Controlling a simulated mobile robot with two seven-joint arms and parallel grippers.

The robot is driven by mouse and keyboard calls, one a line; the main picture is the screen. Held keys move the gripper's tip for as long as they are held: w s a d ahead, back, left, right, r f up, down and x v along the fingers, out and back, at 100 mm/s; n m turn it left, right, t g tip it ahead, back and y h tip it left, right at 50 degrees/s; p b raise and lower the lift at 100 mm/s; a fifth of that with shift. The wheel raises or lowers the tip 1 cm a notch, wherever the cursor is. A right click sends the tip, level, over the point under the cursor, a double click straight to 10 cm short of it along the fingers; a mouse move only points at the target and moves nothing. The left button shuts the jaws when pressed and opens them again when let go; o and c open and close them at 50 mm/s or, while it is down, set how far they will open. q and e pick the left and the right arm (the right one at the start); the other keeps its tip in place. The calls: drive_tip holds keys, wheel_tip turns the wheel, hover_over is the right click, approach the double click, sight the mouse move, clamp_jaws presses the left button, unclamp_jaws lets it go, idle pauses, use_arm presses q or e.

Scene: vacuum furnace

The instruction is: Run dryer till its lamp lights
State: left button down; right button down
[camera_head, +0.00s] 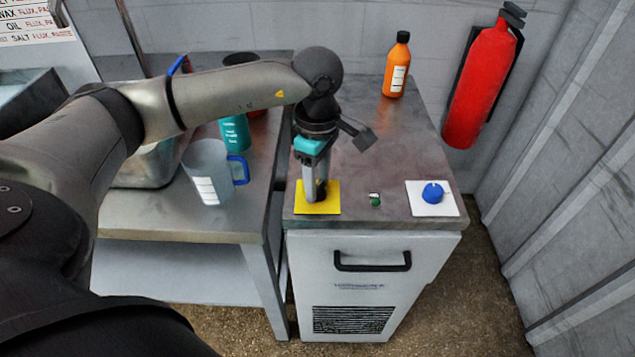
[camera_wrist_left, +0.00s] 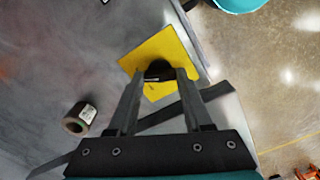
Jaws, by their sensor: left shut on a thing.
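The dryer (camera_head: 346,290) is a pale grey cabinet with a dark metal top, a black handle and a vent grille. On its top front left lies a yellow plate (camera_head: 303,207), also in the left wrist view (camera_wrist_left: 185,45). My left gripper (camera_head: 316,195) points down over this plate. In the left wrist view its fingers are shut on a black round knob (camera_wrist_left: 158,70) on the plate. The knob is largely hidden in the head view. A small dark green lamp (camera_head: 375,201) sits right of the plate and shows no clear glow. My right gripper is out of view.
A blue knob (camera_head: 433,193) on a white plate sits at the top's front right. An orange bottle (camera_head: 397,66) stands at the back. A fire extinguisher (camera_head: 482,82) hangs on the wall. A jug (camera_head: 208,170) stands on the left table. The dryer top's middle is clear.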

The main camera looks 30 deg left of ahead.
sight(318, 186)
use_arm(q)
drive_tip(key=shift+m, duration=0.3)
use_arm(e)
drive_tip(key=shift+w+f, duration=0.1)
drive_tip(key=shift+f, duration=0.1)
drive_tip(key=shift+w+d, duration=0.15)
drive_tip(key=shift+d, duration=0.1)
use_arm(q)
drive_tip(key=shift+c, duration=1.6)
unclamp_jaws()
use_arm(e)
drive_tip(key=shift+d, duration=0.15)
use_arm(q)
wheel_tip(318, 186, up, 15)
drive_tip(key=p, duration=0.2)
drive_tip(key=shift+r, duration=0.15)
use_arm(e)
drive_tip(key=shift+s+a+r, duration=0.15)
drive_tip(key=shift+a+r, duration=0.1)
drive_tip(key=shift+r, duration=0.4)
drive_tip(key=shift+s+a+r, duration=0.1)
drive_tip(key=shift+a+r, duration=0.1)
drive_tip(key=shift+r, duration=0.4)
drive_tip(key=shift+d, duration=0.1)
